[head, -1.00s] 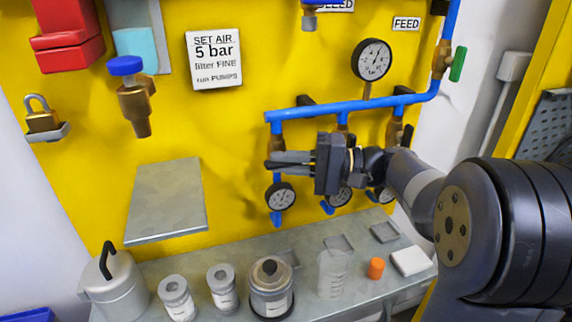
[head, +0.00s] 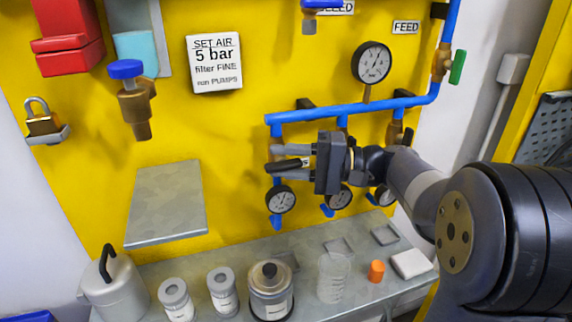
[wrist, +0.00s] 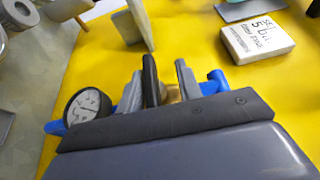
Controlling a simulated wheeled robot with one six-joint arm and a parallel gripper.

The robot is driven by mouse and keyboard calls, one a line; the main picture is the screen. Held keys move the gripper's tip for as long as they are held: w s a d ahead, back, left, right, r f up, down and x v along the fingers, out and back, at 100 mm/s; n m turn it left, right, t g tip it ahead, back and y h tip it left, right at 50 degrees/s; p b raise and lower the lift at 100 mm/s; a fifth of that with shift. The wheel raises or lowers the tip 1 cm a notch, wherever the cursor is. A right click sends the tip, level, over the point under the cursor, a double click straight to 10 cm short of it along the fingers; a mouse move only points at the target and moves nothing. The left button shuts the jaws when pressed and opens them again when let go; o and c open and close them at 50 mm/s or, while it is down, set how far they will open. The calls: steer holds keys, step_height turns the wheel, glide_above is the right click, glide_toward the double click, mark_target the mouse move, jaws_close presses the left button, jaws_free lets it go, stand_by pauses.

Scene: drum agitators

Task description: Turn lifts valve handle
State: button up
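A black lever handle (head: 288,164) sits on the left valve of the blue pipe branches, above a round gauge. No label naming it as the lifts valve is readable. My gripper (head: 279,163) is at this valve, with its fingers apart above and below the handle. In the wrist view the black handle (wrist: 150,80) stands between the two grey fingers of my gripper (wrist: 158,86). It is close to the left finger, and a gap with brass valve body shows towards the right finger. Contact with the left finger cannot be told. The gripper hides most of the valve.
Gauges (head: 281,199) hang below the branches of the blue pipe (head: 350,108). A grey shelf (head: 166,203) sticks out to the left. Jars, a beaker and an orange cap (head: 376,271) stand on the bench below. A blue-handled brass valve (head: 131,98) is upper left.

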steer(key=o, duration=1.1)
steer(key=r, duration=0.9)
steer(key=shift+w+a+p, duration=0.2)
steer(key=shift+a+p, duration=0.1)
steer(key=shift+p, duration=0.05)
steer(key=shift+c, duration=0.2)
steer(key=shift+r, duration=0.3)
steer(key=h, duration=0.2)
glide_above(284, 162)
steer(key=shift+g, duration=0.3)
step_height(284, 162, down, 4)
steer(key=shift+f, duration=0.2)
steer(key=shift+s+d+r+p, duration=0.1)
steer(key=shift+s+d+p, duration=0.1)
steer(key=shift+d, duration=0.65)
steer(key=shift+s+d+r+p, duration=0.1)
steer(key=shift+d+p, duration=0.1)
steer(key=shift+d, duration=0.6)
steer(key=shift+s+d, duration=0.2)
steer(key=shift+d, duration=0.6)
steer(key=c, duration=1.1)
steer(key=shift+o, duration=0.2)
steer(key=d+p, duration=0.2)
steer(key=d, duration=0.5)
steer(key=shift+s+d+r, duration=0.25)
steer(key=shift+s+d, duration=0.1)
steer(key=shift+s, duration=0.05)
steer(key=shift+p, duration=0.4)
